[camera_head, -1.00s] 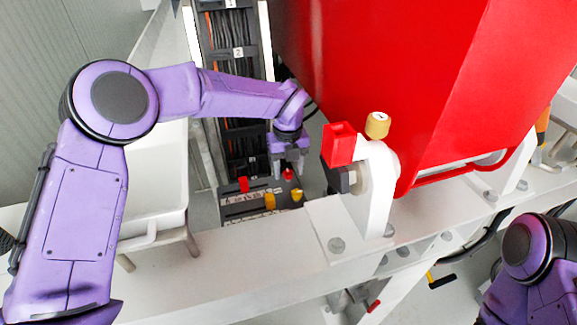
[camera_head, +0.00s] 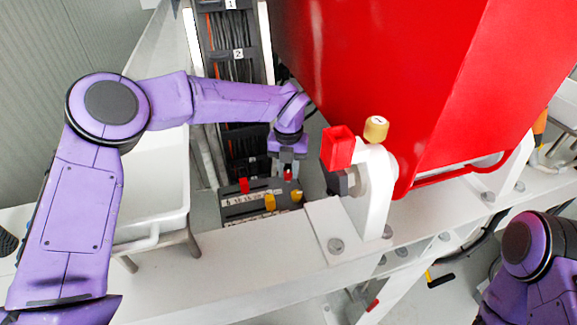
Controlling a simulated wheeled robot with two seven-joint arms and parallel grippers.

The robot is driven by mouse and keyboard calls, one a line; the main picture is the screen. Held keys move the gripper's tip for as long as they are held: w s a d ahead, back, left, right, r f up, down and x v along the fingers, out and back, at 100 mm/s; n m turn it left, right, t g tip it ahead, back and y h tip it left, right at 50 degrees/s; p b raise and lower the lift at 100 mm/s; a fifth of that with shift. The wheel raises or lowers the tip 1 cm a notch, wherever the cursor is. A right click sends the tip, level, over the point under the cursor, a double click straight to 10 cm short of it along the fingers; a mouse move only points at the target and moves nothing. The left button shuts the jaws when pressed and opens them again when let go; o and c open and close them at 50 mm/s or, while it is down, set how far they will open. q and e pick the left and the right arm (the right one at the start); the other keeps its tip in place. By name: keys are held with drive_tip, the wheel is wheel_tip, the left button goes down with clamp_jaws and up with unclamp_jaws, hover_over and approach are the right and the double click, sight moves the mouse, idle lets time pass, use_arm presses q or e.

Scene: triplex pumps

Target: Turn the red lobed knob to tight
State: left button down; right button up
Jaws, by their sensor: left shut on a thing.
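My left gripper (camera_head: 287,168) points down at the grey panel (camera_head: 230,208) beyond the white beam. Its fingers are shut on the red lobed knob (camera_head: 288,175) near the panel's right back corner. Only a small part of the knob shows below the fingers, so its lobes and its exact angle are hidden. My right arm shows at the lower right edge; its gripper is out of the picture.
The panel also carries another red part (camera_head: 244,185) and two yellow ones (camera_head: 269,202). The large red housing (camera_head: 400,70) hangs close on the right. A white bracket (camera_head: 377,190) with a red block (camera_head: 338,147) and a yellow cap (camera_head: 376,128) stands nearby. A white basin (camera_head: 150,230) is at left.

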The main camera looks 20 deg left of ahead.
use_arm(q)
drive_tip(key=m+p, duration=0.1)
drive_tip(key=m, duration=0.2)
drive_tip(key=shift+r+m, duration=0.15)
drive_tip(key=shift+m, duration=0.25)
drive_tip(key=m+p, duration=0.2)
drive_tip(key=m, duration=0.1)
drive_tip(key=shift+d+m, duration=0.1)
drive_tip(key=shift+m, duration=0.2)
drive_tip(key=m+p, duration=0.1)
drive_tip(key=m, duration=0.2)
drive_tip(key=shift+p, duration=0.3)
drive_tip(key=shift+m+p, duration=0.45)
drive_tip(key=shift+m, duration=0.95)
drive_tip(key=c, duration=0.8)
unclamp_jaws()
drive_tip(key=shift+c, duration=0.2)
